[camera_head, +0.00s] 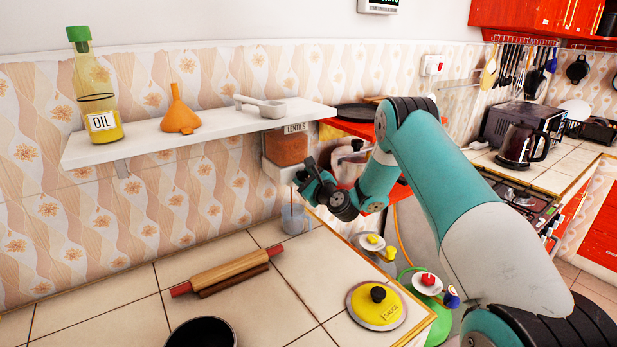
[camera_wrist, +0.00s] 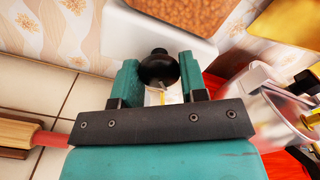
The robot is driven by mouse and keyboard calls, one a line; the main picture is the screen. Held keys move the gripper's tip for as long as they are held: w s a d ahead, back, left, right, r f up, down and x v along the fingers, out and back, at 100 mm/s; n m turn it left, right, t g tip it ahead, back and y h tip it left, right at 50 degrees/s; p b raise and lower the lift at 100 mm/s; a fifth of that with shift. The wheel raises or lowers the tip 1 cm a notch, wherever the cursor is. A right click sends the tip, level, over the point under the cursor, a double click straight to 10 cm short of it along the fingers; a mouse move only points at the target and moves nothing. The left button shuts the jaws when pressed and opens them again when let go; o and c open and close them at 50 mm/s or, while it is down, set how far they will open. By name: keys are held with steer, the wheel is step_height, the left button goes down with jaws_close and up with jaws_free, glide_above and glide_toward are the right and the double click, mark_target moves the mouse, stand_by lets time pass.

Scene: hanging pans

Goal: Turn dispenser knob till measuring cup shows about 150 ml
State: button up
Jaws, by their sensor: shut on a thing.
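The lentils dispenser (camera_head: 287,148) is fixed to the wall under the shelf, with brown lentils behind its clear front. Its lower body is white (camera_wrist: 150,30) in the wrist view. The round black knob (camera_wrist: 158,67) sits between my fingers. My gripper (camera_wrist: 160,82) is shut on this knob; in the head view my gripper (camera_head: 303,181) is at the dispenser's lower front. The measuring cup (camera_head: 292,220), clear and bluish, stands on the counter below the dispenser. A thin reddish streak shows just above the cup. The cup's level and marks are too small to read.
A rolling pin (camera_head: 225,271) lies on the tiled counter, left of the cup. A yellow sauce lid (camera_head: 376,304) and a dark pot (camera_head: 201,333) are nearer. The shelf (camera_head: 205,133) above holds an oil bottle (camera_head: 96,88), an orange funnel (camera_head: 180,112) and a measuring scoop (camera_head: 262,105).

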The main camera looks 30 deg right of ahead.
steer(key=shift+s+f, duration=0.1)
steer(key=shift+f, duration=0.15)
steer(key=o, duration=0.9)
steer(key=shift+d, duration=0.1)
steer(key=shift+r, duration=0.15)
steer(key=s+b, duration=1.5)
steer(key=s, duration=0.2)
steer(key=shift+s+d, duration=0.2)
